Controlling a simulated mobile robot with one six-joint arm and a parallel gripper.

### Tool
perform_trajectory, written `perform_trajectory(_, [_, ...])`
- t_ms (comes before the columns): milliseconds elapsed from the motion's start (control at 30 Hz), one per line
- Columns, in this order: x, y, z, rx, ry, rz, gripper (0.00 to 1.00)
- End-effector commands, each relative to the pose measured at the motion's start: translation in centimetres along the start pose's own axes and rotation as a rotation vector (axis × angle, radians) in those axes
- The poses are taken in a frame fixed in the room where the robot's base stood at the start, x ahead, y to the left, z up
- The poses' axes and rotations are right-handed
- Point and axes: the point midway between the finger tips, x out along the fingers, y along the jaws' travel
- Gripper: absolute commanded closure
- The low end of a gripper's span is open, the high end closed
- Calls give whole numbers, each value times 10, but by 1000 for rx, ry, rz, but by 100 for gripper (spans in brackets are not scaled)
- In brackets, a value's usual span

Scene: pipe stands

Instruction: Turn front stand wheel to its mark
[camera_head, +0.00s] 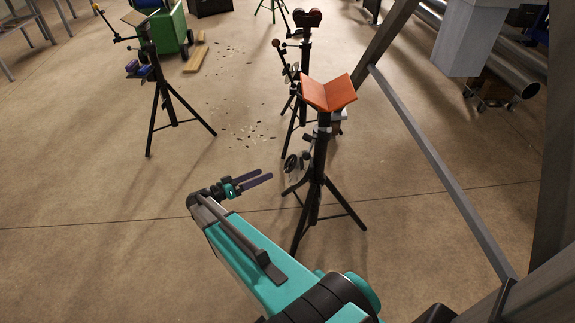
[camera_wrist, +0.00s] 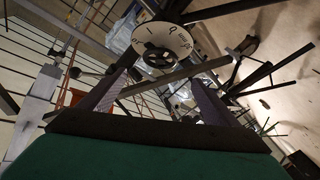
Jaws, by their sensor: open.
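The front stand (camera_head: 320,165) is a black tripod with an orange V-shaped head (camera_head: 328,95). Its small wheel (camera_head: 291,164) sits on the left side of the post, below the head. In the wrist view a pale round dial plate (camera_wrist: 178,36) with dark marks shows ahead, with a dark round part (camera_wrist: 158,57) at its centre. Which mark is the target cannot be told. My gripper (camera_head: 271,179) is open and empty, just left of the wheel and apart from it. In the wrist view its two fingers (camera_wrist: 160,76) frame the lower part of the dial. A grey bar crosses beyond them.
A black stand (camera_head: 303,75) with a dark red head is close behind the front stand. Another tripod (camera_head: 160,85) stands at the left. A sloping grey beam (camera_head: 440,160) is on the right. Small debris (camera_head: 235,75) lies on the floor; the floor left of my arm is clear.

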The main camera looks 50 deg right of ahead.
Motion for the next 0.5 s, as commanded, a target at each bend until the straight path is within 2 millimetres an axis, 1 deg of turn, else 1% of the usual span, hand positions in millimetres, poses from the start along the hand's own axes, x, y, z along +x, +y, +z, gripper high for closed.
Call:
perform_trajectory(133, [3, 0, 0, -1, -1, -1, 16])
perform_trajectory(267, [11, 0, 0, -1, -1, 0, 16])
perform_trajectory(500, [39, 0, 1, -2, -2, 1, 16])
